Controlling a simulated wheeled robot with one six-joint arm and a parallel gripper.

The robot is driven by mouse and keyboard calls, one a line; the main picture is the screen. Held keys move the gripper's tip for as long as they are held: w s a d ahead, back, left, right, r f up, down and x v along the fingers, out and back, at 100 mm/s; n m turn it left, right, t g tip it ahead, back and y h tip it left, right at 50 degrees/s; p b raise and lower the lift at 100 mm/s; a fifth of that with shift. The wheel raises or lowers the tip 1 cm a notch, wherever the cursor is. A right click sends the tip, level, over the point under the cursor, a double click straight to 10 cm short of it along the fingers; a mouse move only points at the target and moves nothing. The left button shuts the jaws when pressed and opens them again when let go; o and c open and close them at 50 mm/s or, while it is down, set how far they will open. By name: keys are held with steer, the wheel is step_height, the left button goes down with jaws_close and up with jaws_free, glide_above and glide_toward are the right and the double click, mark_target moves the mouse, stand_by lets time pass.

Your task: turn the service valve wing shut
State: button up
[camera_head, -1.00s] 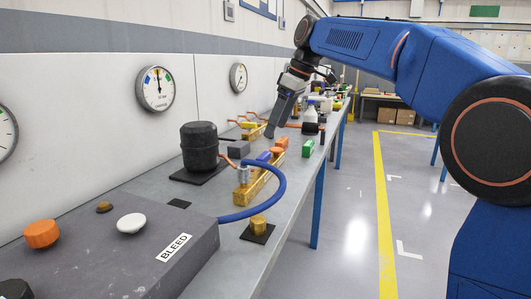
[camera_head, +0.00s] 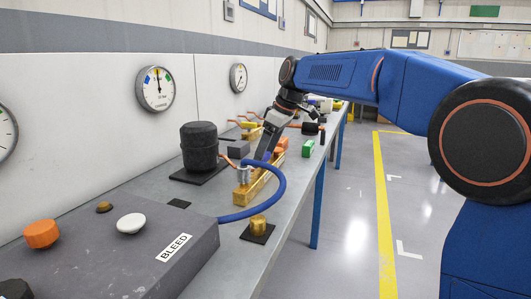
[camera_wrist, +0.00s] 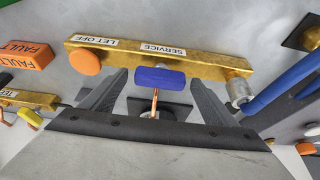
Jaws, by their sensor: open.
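The brass manifold bar (camera_wrist: 205,63) crosses the wrist view, with labels SERVICE and LET OFF. The blue service valve wing (camera_wrist: 160,77) sits at its middle, lying roughly along the bar. My gripper (camera_wrist: 158,82) is open, one finger to each side of the blue wing with gaps showing; contact is not visible. An orange round knob (camera_wrist: 86,62) is by LET OFF. In the head view my gripper (camera_head: 266,152) is down at the brass bar (camera_head: 252,188) and largely hides the wing.
A blue hose (camera_head: 283,187) loops from the bar's near-end fitting (camera_head: 243,174). A black compressor (camera_head: 199,147) stands to the left. Orange FAULT blocks (camera_wrist: 28,55) and a green block (camera_head: 308,148) lie nearby. The grey BLEED box (camera_head: 110,245) is in the foreground.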

steer(key=c, duration=1.1)
steer(key=shift+o, duration=0.2)
steer(key=shift+m, duration=0.4)
steer(key=m, duration=0.2)
steer(key=m+t, duration=0.1)
steer(key=shift+s+a+m+t+h, duration=0.2)
steer(key=shift+m+t+h, duration=0.1)
steer(key=shift+m+h, duration=0.1)
steer(key=m, duration=0.2)
steer(key=m+t+h, duration=0.1)
steer(key=m, duration=0.1)
steer(key=shift+a+m+h, duration=0.1)
steer(key=shift+m+h, duration=0.2)
steer(key=m, duration=0.2)
steer(key=m+h, duration=0.1)
steer(key=m, duration=0.1)
steer(key=shift+a+h, duration=0.15)
steer(key=shift+h, duration=0.15)
steer(key=m, duration=0.2)
steer(key=m+h, duration=0.1)
steer(key=m, duration=0.1)
steer(key=shift+a+m+h, duration=0.1)
steer(key=shift+m+h, duration=0.2)
